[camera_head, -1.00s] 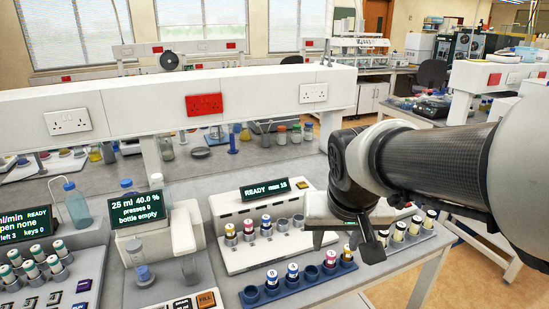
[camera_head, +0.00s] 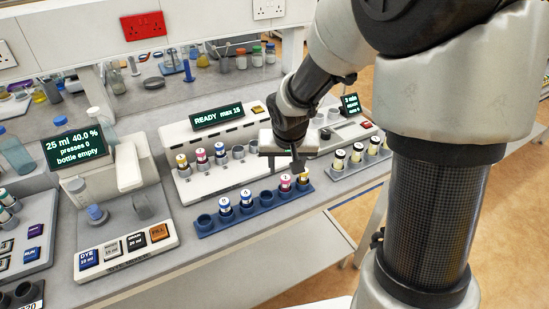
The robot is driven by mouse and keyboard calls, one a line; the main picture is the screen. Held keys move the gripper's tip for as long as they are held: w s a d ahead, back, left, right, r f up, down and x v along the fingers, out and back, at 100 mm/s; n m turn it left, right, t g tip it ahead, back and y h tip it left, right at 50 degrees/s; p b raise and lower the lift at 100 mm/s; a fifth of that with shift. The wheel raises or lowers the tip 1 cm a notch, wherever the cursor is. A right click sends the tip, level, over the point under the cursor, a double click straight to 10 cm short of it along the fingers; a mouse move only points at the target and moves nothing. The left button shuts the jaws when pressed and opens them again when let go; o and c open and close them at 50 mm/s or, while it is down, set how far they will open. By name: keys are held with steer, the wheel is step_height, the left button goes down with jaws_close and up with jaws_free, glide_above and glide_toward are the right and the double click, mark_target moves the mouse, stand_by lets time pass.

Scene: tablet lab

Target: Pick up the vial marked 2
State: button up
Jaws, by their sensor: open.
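A blue rack (camera_head: 232,222) stands at the bench front. It holds two blue-marked vials, one (camera_head: 224,205) and another (camera_head: 246,197), a pink-marked vial (camera_head: 285,183) and a yellow-marked vial (camera_head: 303,179). The white station behind holds a yellow-marked vial (camera_head: 181,162), a pink-marked vial (camera_head: 201,157) and a blue-marked vial (camera_head: 220,153). The numbers are too small for me to tell which vial is marked 2. My gripper (camera_head: 285,168) is open, its fingers pointing down, apparently above and behind the right part of the blue rack. Nothing shows between the fingers.
A bottle station with a screen (camera_head: 76,148) stands to the left. The white station's screen (camera_head: 217,116) rises behind the racks. The bench's front edge is just before the blue rack.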

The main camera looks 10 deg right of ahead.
mark_target(286, 178)
steer(key=x, duration=0.3)
steer(key=shift+w+f, duration=0.1)
steer(key=shift+f, duration=0.1)
steer(key=shift+b+x, duration=0.3)
steer(key=shift+x, duration=2.35)
steer(key=shift+c, duration=0.4)
steer(key=c, duration=1.1)
